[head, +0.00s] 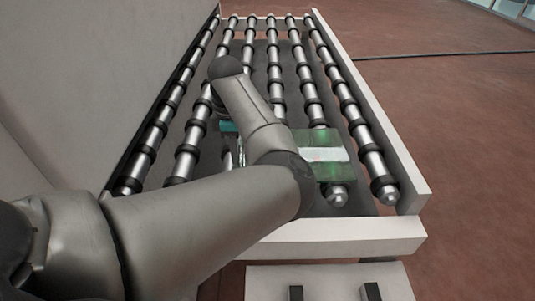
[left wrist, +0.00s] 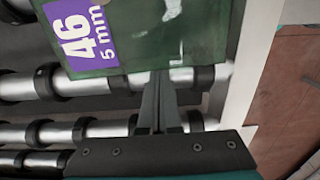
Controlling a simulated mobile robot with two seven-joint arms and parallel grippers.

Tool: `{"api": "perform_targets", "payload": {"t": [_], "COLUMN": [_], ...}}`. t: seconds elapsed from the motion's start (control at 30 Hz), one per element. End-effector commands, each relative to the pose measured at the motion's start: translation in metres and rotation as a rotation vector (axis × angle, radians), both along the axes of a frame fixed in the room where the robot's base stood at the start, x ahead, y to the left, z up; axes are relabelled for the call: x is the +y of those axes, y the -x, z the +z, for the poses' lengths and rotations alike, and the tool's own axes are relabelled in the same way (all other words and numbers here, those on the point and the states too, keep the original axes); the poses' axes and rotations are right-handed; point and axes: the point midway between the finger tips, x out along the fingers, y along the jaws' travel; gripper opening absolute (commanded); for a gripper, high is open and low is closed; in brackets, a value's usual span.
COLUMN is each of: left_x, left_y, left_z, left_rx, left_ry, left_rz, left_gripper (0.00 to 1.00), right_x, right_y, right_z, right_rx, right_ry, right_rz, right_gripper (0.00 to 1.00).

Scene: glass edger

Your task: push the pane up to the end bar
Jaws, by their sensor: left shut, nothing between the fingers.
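The pane (head: 330,172) is a greenish glass sheet lying on the rollers near the close end of the conveyor, partly hidden by my left arm in the head view. In the left wrist view the pane (left wrist: 135,40) shows a purple label reading 46, 5 mm. My left gripper (left wrist: 159,80) is shut and empty, its fingertips at the pane's edge; I cannot tell if they touch. In the head view it is mostly hidden behind my arm. A white bar (head: 340,236) crosses the near end of the conveyor, and another light bar (head: 262,17) crosses the far end.
Several steel rollers with black rings (head: 364,140) run lengthwise along the conveyor; those beyond the pane are bare. A white side rail (head: 375,105) bounds the right, and a grey panel (head: 95,85) rises on the left. Open reddish floor (head: 460,150) lies to the right.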

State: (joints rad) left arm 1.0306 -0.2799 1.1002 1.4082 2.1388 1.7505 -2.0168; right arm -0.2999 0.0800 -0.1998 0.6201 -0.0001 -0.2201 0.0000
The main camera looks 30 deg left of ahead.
Motion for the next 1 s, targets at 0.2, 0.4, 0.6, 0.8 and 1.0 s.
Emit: {"api": "perform_targets", "payload": {"t": [0.2, 0.4, 0.6, 0.8, 1.0], "left_x": [-0.003, 0.006, 0.016, 0.025, 0.029], "left_y": [-0.001, 0.003, 0.008, 0.013, 0.016], "left_z": [0.0, 0.0, 0.001, 0.0, 0.0], "left_rx": [-0.003, -0.002, -0.001, -0.001, 0.0], "left_ry": [0.007, 0.005, 0.003, 0.002, 0.001], "left_rz": [-0.006, -0.002, -0.001, -0.001, -0.001], "left_gripper": [0.0, 0.0, 0.0, 0.0, 0.0], "right_x": [0.0, 0.0, 0.0, 0.0, 0.0], "right_y": [0.0, 0.0, 0.0, 0.0, 0.0], "right_z": [0.001, 0.004, 0.007, 0.01, 0.011], "right_rx": [0.0, 0.0, 0.0, 0.0, 0.0], "right_ry": [0.0, 0.0, 0.0, 0.0, -0.001], "right_rz": [0.0, 0.0, 0.0, 0.0, 0.0], "right_gripper": [0.5, 0.5, 0.5, 0.5, 0.5]}}
